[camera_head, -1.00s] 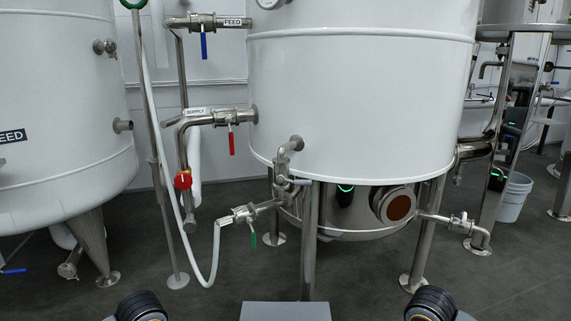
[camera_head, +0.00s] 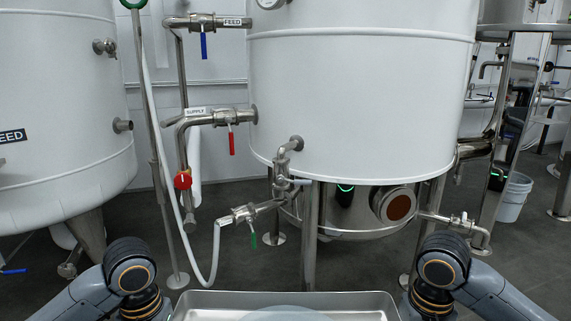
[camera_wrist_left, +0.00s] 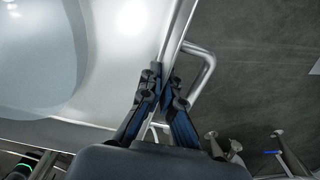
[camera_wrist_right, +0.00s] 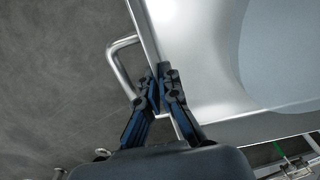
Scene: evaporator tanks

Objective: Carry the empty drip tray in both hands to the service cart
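The drip tray (camera_head: 240,298) is a shiny, shallow metal pan at the bottom edge of the head view, in front of me. It also shows in the left wrist view (camera_wrist_left: 110,50) and the right wrist view (camera_wrist_right: 200,50). My left gripper (camera_wrist_left: 164,80) is shut on its rim beside a bent tube handle (camera_wrist_left: 204,70). My right gripper (camera_wrist_right: 159,77) is shut on the opposite rim beside the other handle (camera_wrist_right: 118,62). A pale blue-grey rounded patch shows over the tray floor; I cannot tell what it is. The service cart is not in view.
A large white tank (camera_head: 360,100) on metal legs stands ahead, with valves and a pipe (camera_head: 245,213) low in front. Another white tank (camera_head: 60,130) stands at left. A white hose (camera_head: 216,255) hangs between them. A white bucket (camera_head: 514,198) stands at right on dark floor.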

